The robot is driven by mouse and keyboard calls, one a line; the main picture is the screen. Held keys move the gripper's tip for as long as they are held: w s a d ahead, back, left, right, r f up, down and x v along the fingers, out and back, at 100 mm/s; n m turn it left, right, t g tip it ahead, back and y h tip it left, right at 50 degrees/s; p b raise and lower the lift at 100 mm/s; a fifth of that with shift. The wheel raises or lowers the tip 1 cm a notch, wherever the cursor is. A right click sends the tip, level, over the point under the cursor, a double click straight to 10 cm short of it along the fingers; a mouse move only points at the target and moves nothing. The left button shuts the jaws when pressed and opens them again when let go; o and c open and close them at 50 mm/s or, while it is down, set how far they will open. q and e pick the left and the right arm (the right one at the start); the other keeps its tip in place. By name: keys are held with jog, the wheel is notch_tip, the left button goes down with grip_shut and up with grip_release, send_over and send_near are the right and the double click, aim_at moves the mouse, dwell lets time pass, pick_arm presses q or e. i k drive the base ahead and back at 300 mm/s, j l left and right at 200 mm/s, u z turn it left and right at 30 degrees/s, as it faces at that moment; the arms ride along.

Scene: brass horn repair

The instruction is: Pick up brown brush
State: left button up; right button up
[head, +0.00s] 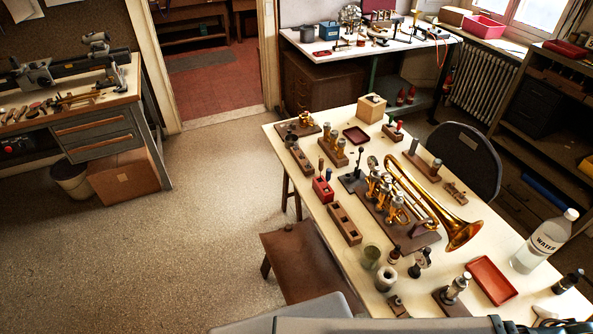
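I cannot clearly pick out the brown brush at this size. A red block (323,190) stands near the left edge of the cream work table (292,177). Thin upright tools (321,166) stick up from it, one with a brownish handle; whether one is the brush is too small to tell. Neither my left nor my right gripper shows in the head view.
A brass horn (461,233) lies across the table beside a wooden valve stand (408,232). A wooden block with holes (344,223), a red tray (491,280) and a water bottle (542,243) are nearby. A brown stool (302,262) stands at the table's left.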

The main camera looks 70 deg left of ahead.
aim_at(321, 161)
jog(key=j+u, duration=0.1)
jog(key=u, duration=0.9)
jog(key=k+j+u, duration=0.1)
jog(key=j, duration=1.15)
jog(key=j+u, duration=0.1)
jog(key=j, duration=1.15)
jog(key=z, duration=1.75)
jog(key=u, duration=1.75)
